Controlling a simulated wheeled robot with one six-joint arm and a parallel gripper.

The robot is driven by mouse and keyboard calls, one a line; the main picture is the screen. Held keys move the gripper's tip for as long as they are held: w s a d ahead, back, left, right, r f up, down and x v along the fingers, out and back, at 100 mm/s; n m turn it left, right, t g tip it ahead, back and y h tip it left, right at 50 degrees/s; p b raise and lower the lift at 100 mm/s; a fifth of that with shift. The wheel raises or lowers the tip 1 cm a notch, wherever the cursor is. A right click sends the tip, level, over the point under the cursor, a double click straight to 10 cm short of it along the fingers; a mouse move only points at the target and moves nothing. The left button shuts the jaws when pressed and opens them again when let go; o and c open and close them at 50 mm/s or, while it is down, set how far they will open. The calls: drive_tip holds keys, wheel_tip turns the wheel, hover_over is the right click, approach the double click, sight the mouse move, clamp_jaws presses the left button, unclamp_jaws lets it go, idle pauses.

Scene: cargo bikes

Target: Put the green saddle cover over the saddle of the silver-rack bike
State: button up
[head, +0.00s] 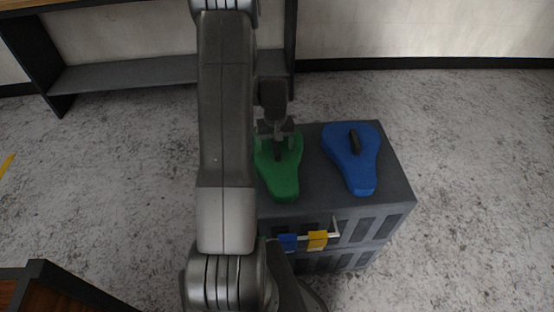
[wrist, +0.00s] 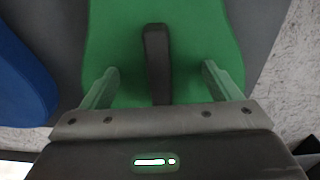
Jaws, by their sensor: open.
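The green saddle cover (head: 283,180) lies on top of a dark grey crate (head: 310,198), at the left part of its top. It has a black handle on its upper side. My gripper (head: 278,140) is over the cover, with its fingers apart around the handle. In the wrist view the green cover (wrist: 200,40) fills the middle, and the black handle (wrist: 156,60) stands between the two open fingertips of my gripper (wrist: 158,84), apart from both. My arm hides the left edge of the cover in the head view. No bike or saddle is in view.
A blue saddle cover (head: 351,165) with a black handle lies to the right on the same crate. A blue tag (head: 288,243) and a yellow tag (head: 317,240) hang at the crate's front. A shelf (head: 150,74) stands at the back wall. Floor at the right is clear.

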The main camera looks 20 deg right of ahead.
drive_tip(key=shift+s+a+f, duration=0.1)
drive_tip(key=shift+s+f, duration=0.2)
drive_tip(key=shift+f, duration=0.4)
drive_tip(key=shift+c, duration=1.4)
drive_tip(key=shift+w+r, duration=0.1)
drive_tip(key=shift+r, duration=0.4)
drive_tip(key=shift+c, duration=0.2)
drive_tip(key=shift+w+r+p, duration=0.1)
drive_tip(key=shift+r+p, duration=0.45)
drive_tip(key=shift+p, duration=0.05)
clamp_jaws()
drive_tip(key=shift+w+r+p, duration=0.1)
drive_tip(key=shift+r+p, duration=1.1)
drive_tip(key=shift+r, duration=0.9)
